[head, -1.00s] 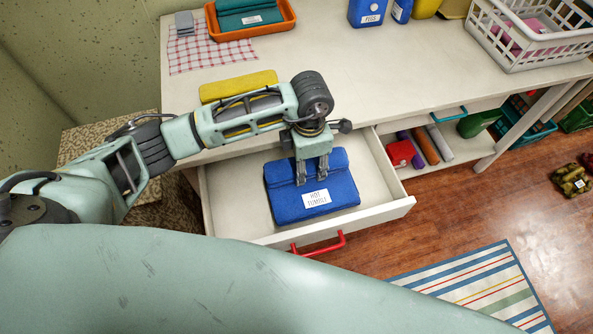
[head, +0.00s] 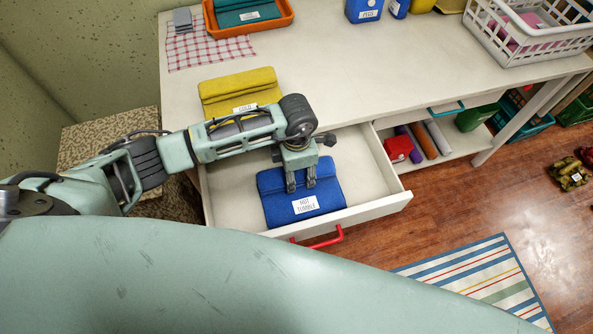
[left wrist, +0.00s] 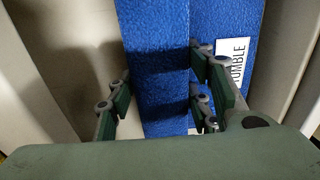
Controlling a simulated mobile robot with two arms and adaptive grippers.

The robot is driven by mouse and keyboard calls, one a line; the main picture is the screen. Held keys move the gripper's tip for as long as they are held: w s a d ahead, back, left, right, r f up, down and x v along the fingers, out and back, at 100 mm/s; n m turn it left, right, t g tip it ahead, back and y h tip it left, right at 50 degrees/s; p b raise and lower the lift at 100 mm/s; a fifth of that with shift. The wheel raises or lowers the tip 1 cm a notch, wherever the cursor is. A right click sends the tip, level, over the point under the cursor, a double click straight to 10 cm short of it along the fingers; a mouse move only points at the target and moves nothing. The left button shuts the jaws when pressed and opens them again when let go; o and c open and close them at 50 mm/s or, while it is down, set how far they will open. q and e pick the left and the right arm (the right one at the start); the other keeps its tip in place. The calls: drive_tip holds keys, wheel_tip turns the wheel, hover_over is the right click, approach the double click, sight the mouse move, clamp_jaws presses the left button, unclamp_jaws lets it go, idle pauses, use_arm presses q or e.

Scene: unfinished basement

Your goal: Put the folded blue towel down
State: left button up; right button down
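The folded blue towel (head: 275,208) lies flat in the open drawer (head: 372,213), its white "HOT TUMBLE" label facing up. My left gripper (head: 301,188) points down onto it from above. My right gripper is not in view.
A folded yellow towel (head: 240,85) lies on the worktop (head: 330,70) behind the drawer. An orange tray (head: 285,20) and a white basket (head: 510,50) stand farther back. The red drawer handle (head: 325,240) is at the front. Bare drawer floor lies right of the towel.

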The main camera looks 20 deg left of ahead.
use_arm(q)
drive_tip(key=o, duration=0.3)
drive_tip(key=shift+o, duration=0.2)
wheel_tip(320, 180, up, 12)
drive_tip(key=shift+r+b, duration=0.2)
drive_tip(key=shift+b, duration=0.25)
idle(0.4)
